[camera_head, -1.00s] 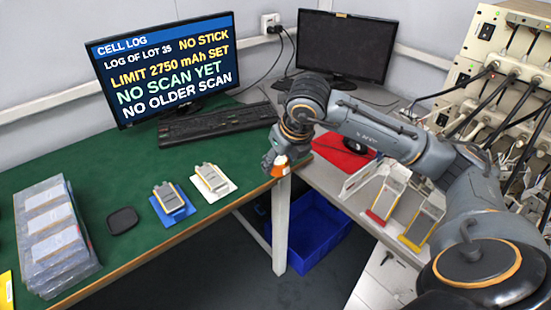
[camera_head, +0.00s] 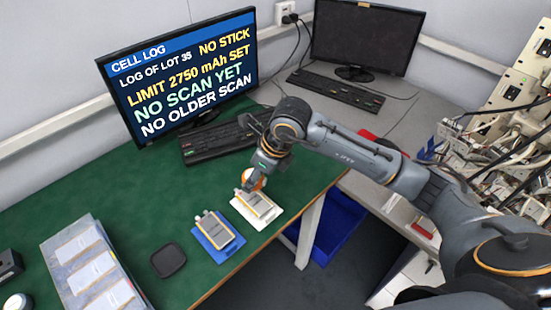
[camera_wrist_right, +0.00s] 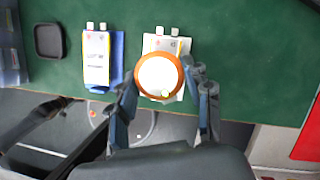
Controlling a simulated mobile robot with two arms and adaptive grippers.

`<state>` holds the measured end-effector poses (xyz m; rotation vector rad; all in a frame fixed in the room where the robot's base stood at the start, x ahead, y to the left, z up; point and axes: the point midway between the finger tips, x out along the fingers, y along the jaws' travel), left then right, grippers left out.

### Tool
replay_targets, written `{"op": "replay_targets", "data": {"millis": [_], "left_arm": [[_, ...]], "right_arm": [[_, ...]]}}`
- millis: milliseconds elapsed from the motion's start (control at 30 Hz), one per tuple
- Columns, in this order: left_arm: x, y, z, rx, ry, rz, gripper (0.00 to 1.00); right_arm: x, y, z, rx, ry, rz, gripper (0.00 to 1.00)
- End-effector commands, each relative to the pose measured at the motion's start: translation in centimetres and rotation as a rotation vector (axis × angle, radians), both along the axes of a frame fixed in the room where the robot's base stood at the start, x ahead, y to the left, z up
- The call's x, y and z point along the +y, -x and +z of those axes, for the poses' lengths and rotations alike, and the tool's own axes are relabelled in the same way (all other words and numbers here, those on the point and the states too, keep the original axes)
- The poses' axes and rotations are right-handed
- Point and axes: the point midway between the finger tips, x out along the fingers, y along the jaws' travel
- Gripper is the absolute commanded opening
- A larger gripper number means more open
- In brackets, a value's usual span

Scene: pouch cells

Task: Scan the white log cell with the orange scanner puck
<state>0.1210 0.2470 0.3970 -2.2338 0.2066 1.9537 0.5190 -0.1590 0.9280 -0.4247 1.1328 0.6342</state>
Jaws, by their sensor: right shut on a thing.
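My right gripper (camera_head: 262,168) is shut on the orange scanner puck (camera_head: 253,179), whose pale round face shows in the right wrist view (camera_wrist_right: 160,76). The puck is over the upper part of the cell (camera_head: 257,203) on the white mat (camera_head: 274,218). I cannot tell whether the puck touches that cell. Another cell (camera_head: 216,228) lies on the blue mat (camera_head: 226,254) just to its left. The log monitor (camera_head: 180,75) reads "NO SCAN YET" and "NO OLDER SCAN". My left gripper is not in view.
A black square pad (camera_head: 168,260) lies left of the blue mat. A clear-topped tray of cells (camera_head: 80,245) stands further left. A keyboard (camera_head: 215,140) lies behind the mats. A blue bin (camera_head: 335,225) sits below the table edge.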

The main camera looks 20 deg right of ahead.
Motion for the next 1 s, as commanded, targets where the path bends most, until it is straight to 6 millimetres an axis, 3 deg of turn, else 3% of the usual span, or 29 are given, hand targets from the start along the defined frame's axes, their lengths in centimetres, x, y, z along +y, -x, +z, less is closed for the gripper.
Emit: {"op": "replay_targets", "data": {"millis": [200,367,700,1000], "left_arm": [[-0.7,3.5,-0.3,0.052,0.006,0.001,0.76],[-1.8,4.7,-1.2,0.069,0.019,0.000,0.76],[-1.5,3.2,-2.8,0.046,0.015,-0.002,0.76],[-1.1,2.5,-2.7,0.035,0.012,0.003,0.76]], "right_arm": [[0.8,0.0,-0.7,-0.003,0.000,0.033,0.15],[0.7,0.0,-1.9,-0.002,-0.001,0.032,0.15],[0.7,0.0,-4.7,-0.003,-0.001,0.030,0.15],[0.7,0.0,-4.9,-0.004,0.000,0.029,0.15]]}}
